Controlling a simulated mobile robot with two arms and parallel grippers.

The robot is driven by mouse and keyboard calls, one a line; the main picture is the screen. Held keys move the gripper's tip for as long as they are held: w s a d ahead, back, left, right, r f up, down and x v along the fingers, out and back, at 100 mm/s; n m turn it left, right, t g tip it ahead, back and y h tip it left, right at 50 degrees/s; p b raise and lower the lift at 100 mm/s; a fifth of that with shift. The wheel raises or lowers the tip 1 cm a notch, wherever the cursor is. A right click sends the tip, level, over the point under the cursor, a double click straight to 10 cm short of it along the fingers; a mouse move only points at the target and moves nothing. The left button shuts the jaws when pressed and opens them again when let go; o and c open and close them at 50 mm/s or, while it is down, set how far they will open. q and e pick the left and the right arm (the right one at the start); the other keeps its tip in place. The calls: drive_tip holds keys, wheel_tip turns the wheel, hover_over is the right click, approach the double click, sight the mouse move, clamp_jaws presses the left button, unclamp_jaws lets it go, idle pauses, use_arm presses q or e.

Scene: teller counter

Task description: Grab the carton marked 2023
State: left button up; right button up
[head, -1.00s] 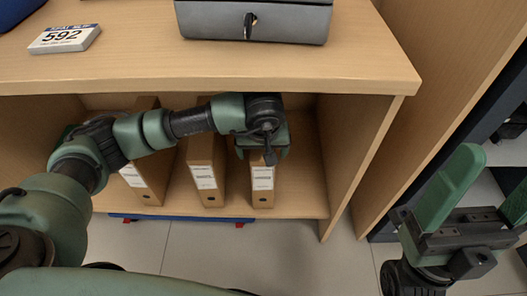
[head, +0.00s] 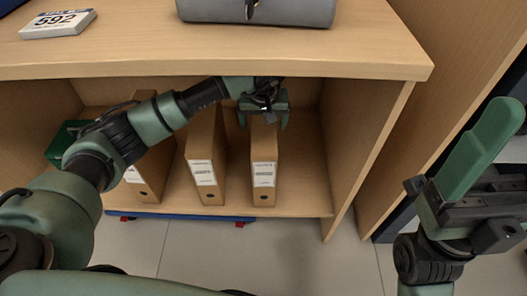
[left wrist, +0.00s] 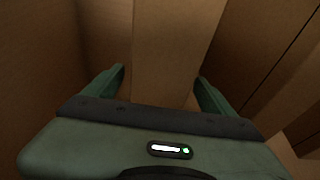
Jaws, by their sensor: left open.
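Three brown cartons with white labels stand upright on the shelf under the counter: a left one (head: 150,178), a middle one (head: 206,150) and a right one (head: 264,145). The label print is too small to read, so I cannot tell which is marked 2023. My left gripper (head: 264,116) is open at the upper part of the right carton, one finger on each side. In the left wrist view the carton (left wrist: 175,50) stands between the two open fingers (left wrist: 160,82). My right gripper (head: 508,145) is open and empty at the right, away from the shelf.
The counter top (head: 370,45) overhangs the shelf, with a grey box (head: 285,10) and a block reading 592 (head: 57,23) on it. A green object (head: 66,140) is partly hidden behind my left arm. A shelf side wall (head: 365,130) stands right of the cartons.

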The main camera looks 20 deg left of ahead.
use_arm(q)
drive_tip(key=shift+c, duration=0.3)
clamp_jaws()
drive_tip(key=shift+r, duration=0.15)
drive_tip(key=shift+r, duration=0.15)
